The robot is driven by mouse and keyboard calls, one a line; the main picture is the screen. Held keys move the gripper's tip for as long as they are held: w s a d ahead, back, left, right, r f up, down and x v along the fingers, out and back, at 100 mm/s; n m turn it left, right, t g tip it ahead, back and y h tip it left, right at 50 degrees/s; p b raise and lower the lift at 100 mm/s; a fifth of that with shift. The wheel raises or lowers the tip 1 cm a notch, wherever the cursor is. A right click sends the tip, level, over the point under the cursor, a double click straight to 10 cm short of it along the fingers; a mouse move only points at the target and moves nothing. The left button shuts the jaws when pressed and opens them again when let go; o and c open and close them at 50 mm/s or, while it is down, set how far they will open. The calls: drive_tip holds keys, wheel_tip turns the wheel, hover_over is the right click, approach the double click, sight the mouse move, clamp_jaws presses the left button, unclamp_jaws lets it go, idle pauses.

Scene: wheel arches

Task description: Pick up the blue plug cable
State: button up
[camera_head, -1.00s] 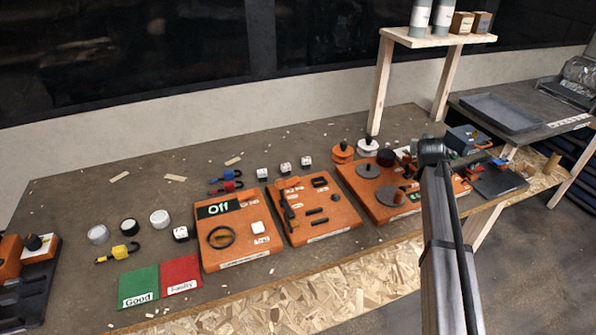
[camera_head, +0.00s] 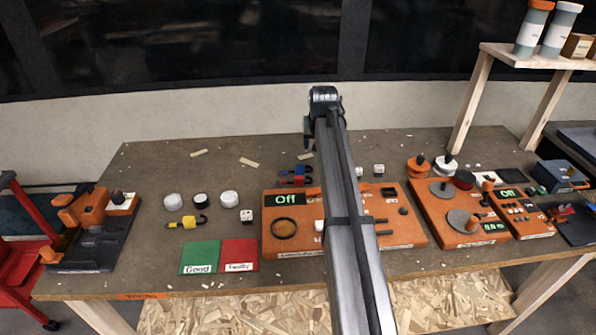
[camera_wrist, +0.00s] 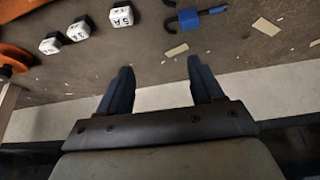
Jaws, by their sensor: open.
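The blue plug cable (camera_head: 300,170) lies on the bench just left of my arm in the head view, behind the red plug cable (camera_head: 297,180). In the wrist view the blue plug cable (camera_wrist: 200,18) lies at the top edge, with its black hooked end pointing left. My gripper (camera_wrist: 159,68) is open and empty, with its two dark fingers apart. The cable is beyond the fingertips, above the right finger in that picture, and not between them. In the head view my gripper (camera_head: 309,138) is above the back of the bench, its fingers partly hidden.
Several white cubes (camera_wrist: 120,17) sit left of the cable in the wrist view. Orange panels (camera_head: 287,238) fill the front. The wall (camera_head: 220,110) rises behind the bench.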

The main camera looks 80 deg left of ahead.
approach(300, 166)
drive_tip(key=shift+n+h, duration=0.3)
drive_tip(key=x, duration=0.8)
drive_tip(key=shift+a+f, duration=0.15)
drive_tip(key=shift+a, duration=0.2)
drive_tip(key=shift+c, duration=0.3)
drive_tip(key=c, duration=1.1)
